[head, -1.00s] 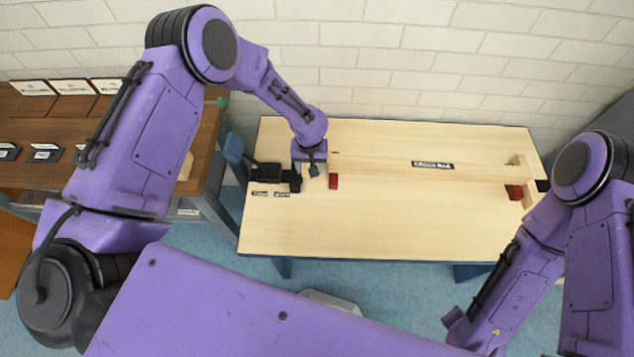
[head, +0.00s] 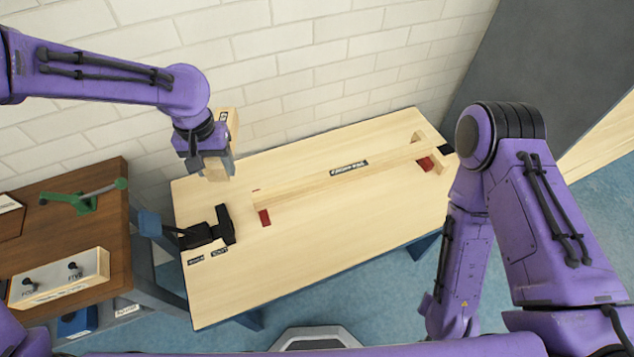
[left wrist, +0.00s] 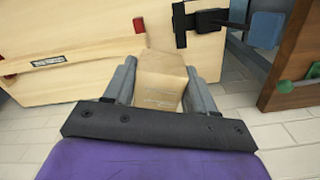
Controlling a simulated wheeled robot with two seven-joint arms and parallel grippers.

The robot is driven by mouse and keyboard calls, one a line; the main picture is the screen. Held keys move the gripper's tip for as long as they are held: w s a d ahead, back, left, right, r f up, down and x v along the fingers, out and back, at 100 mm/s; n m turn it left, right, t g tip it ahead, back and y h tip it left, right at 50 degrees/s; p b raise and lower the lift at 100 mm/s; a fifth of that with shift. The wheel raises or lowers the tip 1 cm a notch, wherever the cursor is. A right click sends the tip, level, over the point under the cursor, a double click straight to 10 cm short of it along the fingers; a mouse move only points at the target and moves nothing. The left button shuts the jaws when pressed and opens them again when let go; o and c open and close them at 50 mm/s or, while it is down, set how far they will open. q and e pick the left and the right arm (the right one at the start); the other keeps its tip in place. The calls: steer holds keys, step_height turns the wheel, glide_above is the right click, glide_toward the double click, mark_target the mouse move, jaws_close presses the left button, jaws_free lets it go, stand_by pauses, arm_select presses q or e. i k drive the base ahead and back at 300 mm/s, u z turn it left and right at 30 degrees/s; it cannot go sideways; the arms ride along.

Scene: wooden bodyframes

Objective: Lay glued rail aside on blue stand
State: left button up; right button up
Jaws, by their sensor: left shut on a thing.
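My left gripper (head: 215,165) is shut on a pale wooden piece (head: 228,122), held in the air above the table's back left corner. In the left wrist view, the piece's blocky end (left wrist: 160,78) sits between the two grey fingers; its full length is hidden. A long rail (head: 310,187) with a black label lies on the table, with a short crosspiece (head: 432,150) at its right end. My right gripper is out of view.
A black clamp (head: 208,233) sits at the worktable's (head: 340,235) left edge. Red pads (head: 265,217) lie by the rail's ends. A brown bench (head: 100,225) at left carries a green tool (head: 85,200) and a switch box (head: 60,278). The worktable's front is clear.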

mark_target(339, 240)
steer(key=z, duration=2.4)
steer(key=k, duration=1.4)
steer(key=u, duration=0.75)
steer(key=i, duration=0.5)
